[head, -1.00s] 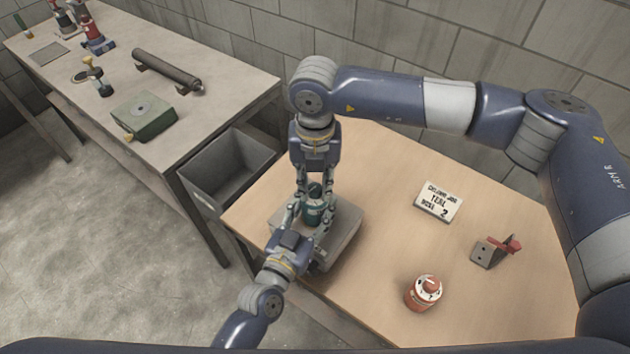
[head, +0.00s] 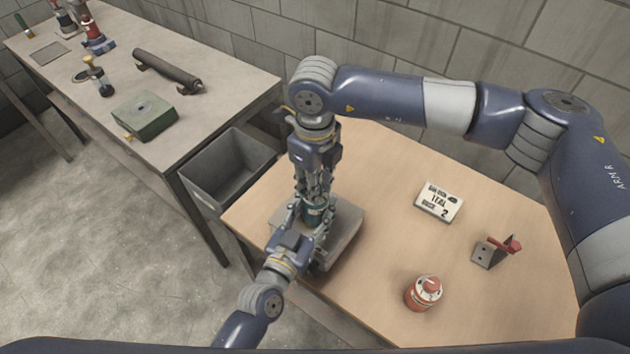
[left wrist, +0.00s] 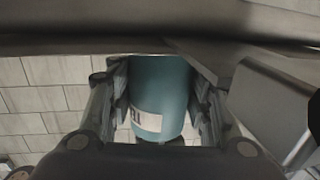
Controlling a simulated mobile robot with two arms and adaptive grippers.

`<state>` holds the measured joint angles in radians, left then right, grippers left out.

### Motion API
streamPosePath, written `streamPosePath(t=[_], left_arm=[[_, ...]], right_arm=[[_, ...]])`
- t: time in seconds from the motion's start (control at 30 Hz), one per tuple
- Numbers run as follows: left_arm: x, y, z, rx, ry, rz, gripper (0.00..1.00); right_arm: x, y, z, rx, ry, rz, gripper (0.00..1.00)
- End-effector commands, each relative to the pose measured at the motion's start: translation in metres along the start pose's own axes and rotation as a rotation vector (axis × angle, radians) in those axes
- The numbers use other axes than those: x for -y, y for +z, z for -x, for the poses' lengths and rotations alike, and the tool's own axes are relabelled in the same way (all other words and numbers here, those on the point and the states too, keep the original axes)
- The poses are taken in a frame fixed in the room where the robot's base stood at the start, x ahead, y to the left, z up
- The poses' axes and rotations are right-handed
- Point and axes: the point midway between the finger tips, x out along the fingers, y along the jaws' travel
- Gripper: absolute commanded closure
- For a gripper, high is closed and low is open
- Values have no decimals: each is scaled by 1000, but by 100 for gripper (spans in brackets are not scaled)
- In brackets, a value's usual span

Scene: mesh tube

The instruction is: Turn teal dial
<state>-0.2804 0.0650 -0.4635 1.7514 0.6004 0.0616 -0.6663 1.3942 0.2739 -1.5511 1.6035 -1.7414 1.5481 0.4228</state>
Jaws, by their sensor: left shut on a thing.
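The teal dial unit (head: 314,217) stands upright on a grey block at the left end of the near table. My left gripper (head: 308,224) comes in from the lower left and is shut on its side. In the left wrist view, the teal cylinder (left wrist: 160,95) with a white label sits between the left fingers (left wrist: 160,115). My right gripper (head: 315,198) points down from above onto the unit's top. Its fingers show nearly edge-on and hide the top, so I cannot tell whether they close on the dial.
A white card (head: 438,202) reads TEAL and 2. A red-and-white dial unit (head: 423,292) and a grey bracket with a red part (head: 493,251) stand to the right. The grey block (head: 343,238) is under the grippers. A grey bin (head: 228,172) sits between the tables.

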Motion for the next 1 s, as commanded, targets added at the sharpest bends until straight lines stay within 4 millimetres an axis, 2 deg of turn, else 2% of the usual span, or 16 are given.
streamPosePath(t=[0.7, 1.0], left_arm=[[1, 1, 0, 2, -2, 0, 81], [1, 1, 0, 2, -2, 0, 81]], right_arm=[[0, -1, 0, -1, -2, 675, 100], [0, -1, 0, -2, -3, 904, 100]])
